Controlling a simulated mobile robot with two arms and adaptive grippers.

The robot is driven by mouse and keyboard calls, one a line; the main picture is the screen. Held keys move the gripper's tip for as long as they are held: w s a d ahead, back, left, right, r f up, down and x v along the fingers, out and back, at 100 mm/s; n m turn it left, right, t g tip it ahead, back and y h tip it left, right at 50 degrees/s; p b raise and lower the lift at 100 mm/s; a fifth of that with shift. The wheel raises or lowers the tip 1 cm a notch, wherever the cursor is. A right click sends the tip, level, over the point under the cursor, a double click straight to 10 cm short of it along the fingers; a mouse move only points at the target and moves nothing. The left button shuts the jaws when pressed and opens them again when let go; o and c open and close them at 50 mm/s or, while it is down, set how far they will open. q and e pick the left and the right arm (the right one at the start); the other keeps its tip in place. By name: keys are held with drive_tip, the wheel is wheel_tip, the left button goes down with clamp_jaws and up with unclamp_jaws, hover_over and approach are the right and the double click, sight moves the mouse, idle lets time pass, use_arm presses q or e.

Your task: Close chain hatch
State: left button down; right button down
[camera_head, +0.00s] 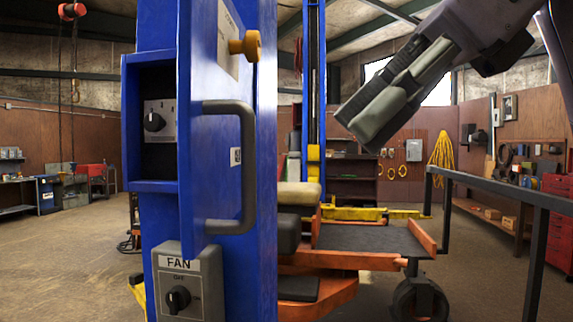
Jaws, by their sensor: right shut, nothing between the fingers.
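The blue hatch door (215,190) stands open at the right of a recess (135,133) in the blue lift post. The label on the door is only partly readable. My right gripper (366,128) is at the upper right, its fingers together and empty, pointing down and left. It is apart from the door and handle. My left gripper is not in view.
A grey FAN switch box (186,295) is on the post below the recess. A dark metal railing (490,188) runs along the right. Open floor (60,265) lies at the left.

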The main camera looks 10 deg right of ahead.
sight(248, 196)
drive_tip(key=x, duration=0.4)
drive_tip(key=a+r+p+x, duration=0.1)
drive_tip(key=x, duration=0.3)
drive_tip(key=p+x, duration=0.1)
drive_tip(key=x, duration=0.3)
drive_tip(key=shift+w+a+r, duration=0.25)
drive_tip(key=shift+a+r, duration=0.15)
drive_tip(key=shift+a+p, duration=0.3)
drive_tip(key=shift+a, duration=0.05)
drive_tip(key=shift+d, duration=0.1)
